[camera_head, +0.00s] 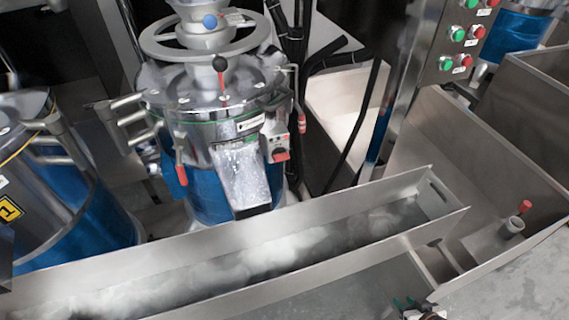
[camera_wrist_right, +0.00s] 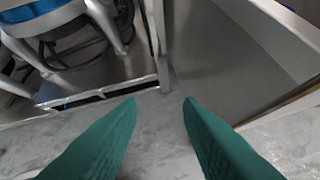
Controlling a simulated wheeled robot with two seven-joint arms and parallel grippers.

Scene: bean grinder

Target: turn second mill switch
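The middle mill (camera_head: 205,190) has a steel body, a blue base and a grey handwheel on top. A small grey switch box with a red knob (camera_head: 280,154) sits on its right front side. I cannot tell which way the knob is turned. My right gripper (camera_head: 408,303) shows only its green fingertips at the bottom edge, low and right of the switch and apart from it. In the right wrist view its two green fingers (camera_wrist_right: 160,102) are spread with nothing between them. My left gripper is not in view.
A long steel trough (camera_head: 330,230) with pale powder runs in front of the mill. Another blue mill (camera_head: 70,210) stands at left. A post with green and red buttons (camera_head: 465,35) stands at upper right. A steel bin (camera_head: 480,150) is at right, with grey floor (camera_head: 520,285) below.

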